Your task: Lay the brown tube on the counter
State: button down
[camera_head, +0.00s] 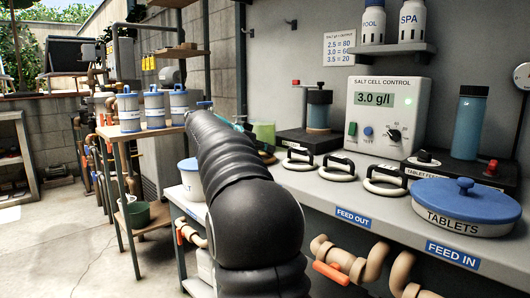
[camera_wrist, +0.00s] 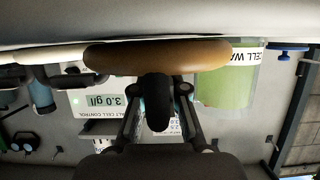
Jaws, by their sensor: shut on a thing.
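In the wrist view, which is upside down, the brown tube (camera_wrist: 160,54) lies crosswise in front of my gripper (camera_wrist: 158,92). In the head view the grey counter (camera_head: 400,211) runs along the right wall. My arm hides the tube and most of my gripper there.
On the counter stand several white rings with black clamps (camera_head: 337,166), a blue-lidded TABLETS tub (camera_head: 466,212), the salt cell control box (camera_head: 387,113), a blue bottle (camera_head: 469,125) and a green container (camera_head: 264,132), also in the wrist view (camera_wrist: 225,85). Blue-lidded canisters (camera_head: 154,108) stand left.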

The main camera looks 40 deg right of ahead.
dwell(0.3)
jog(key=c, duration=1.2)
grip_release()
jog(key=shift+f, duration=0.1)
jog(key=p+v, duration=0.1)
jog(key=v, duration=1.1)
jog(key=shift+p, duration=0.35)
